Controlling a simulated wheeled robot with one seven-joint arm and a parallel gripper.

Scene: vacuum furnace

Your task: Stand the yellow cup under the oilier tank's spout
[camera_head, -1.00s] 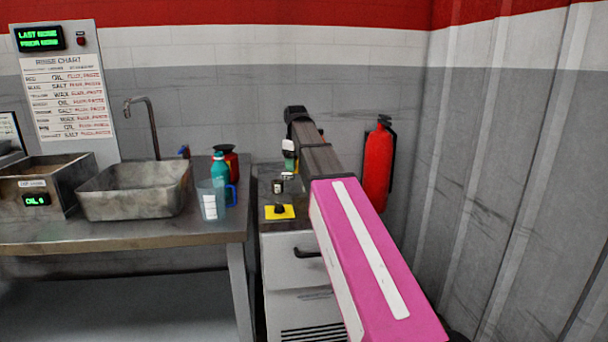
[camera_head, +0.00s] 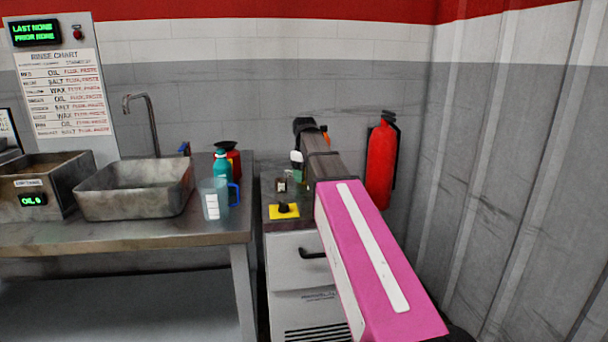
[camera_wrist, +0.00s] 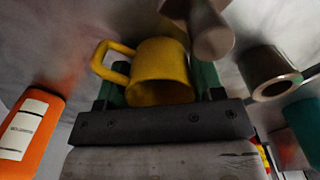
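The yellow cup (camera_wrist: 158,76) is in the wrist view, between the two green fingers of my gripper (camera_wrist: 158,90), its handle out to the left. The fingers sit close against both sides of the cup, and my gripper looks shut on it. In the head view my arm hides the gripper and the cup. I cannot tell whether either is a tank's spout, nor which tank is oilier.
An orange container (camera_wrist: 27,125) with a white label is at the left in the wrist view. The bench holds a sink basin (camera_head: 135,190), a blue-handled jug (camera_head: 214,200) and a teal bottle (camera_head: 221,164). A fire extinguisher (camera_head: 381,162) hangs right of my arm. A rinse chart (camera_head: 65,93) is on the left.

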